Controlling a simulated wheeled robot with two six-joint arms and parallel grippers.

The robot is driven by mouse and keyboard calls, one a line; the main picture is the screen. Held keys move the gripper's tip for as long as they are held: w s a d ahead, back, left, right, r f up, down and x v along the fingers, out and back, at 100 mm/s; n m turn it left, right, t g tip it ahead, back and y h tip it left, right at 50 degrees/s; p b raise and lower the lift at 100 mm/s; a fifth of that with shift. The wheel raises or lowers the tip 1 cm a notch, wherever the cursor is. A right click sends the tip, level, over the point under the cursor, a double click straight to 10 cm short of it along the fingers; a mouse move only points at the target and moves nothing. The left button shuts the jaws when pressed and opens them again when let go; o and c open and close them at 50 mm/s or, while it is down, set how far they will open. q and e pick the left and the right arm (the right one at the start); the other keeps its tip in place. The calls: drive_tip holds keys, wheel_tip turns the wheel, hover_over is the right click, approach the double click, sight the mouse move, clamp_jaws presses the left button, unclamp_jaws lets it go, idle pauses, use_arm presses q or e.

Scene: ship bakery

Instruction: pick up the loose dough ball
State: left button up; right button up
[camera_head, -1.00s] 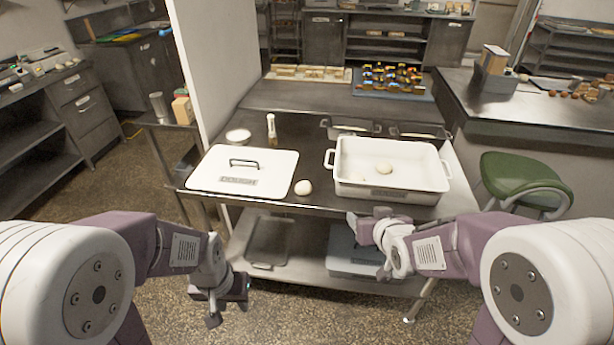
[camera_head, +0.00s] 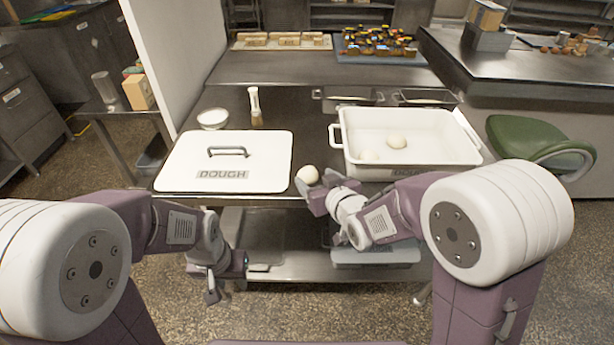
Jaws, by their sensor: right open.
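The loose dough ball (camera_head: 308,174) is pale and round, at the front edge of the steel table between the white lid marked DOUGH (camera_head: 224,160) and the white dough bin (camera_head: 405,135). My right gripper (camera_head: 318,186) is open at the ball, its fingers close by on the front and right side. I cannot tell whether they touch it. Two other dough balls (camera_head: 397,142) lie inside the bin. My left gripper (camera_head: 222,284) hangs low in front of the table, away from the ball; its jaw opening is unclear.
A white bowl (camera_head: 212,118) and a small pale upright object (camera_head: 255,103) stand behind the lid. The bin's wall rises just right of my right gripper. A green stool (camera_head: 540,143) stands at the right. A lower shelf lies under the table.

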sight(310, 174)
drive_tip(key=shift+w+a+f, duration=0.15)
drive_tip(key=shift+w+f, duration=0.1)
drive_tip(key=shift+w, duration=0.25)
drive_tip(key=shift+w+f, duration=0.15)
drive_tip(key=shift+w, duration=0.05)
drive_tip(key=x, duration=0.5)
drive_tip(key=shift+s+f+b, duration=0.15)
drive_tip(key=shift+f+b, duration=0.15)
drive_tip(key=shift+f, duration=0.05)
drive_tip(key=shift+s+r, duration=0.1)
drive_tip(key=shift+d, duration=0.25)
drive_tip(key=c, duration=1.2)
drive_tip(key=shift+r, duration=0.1)
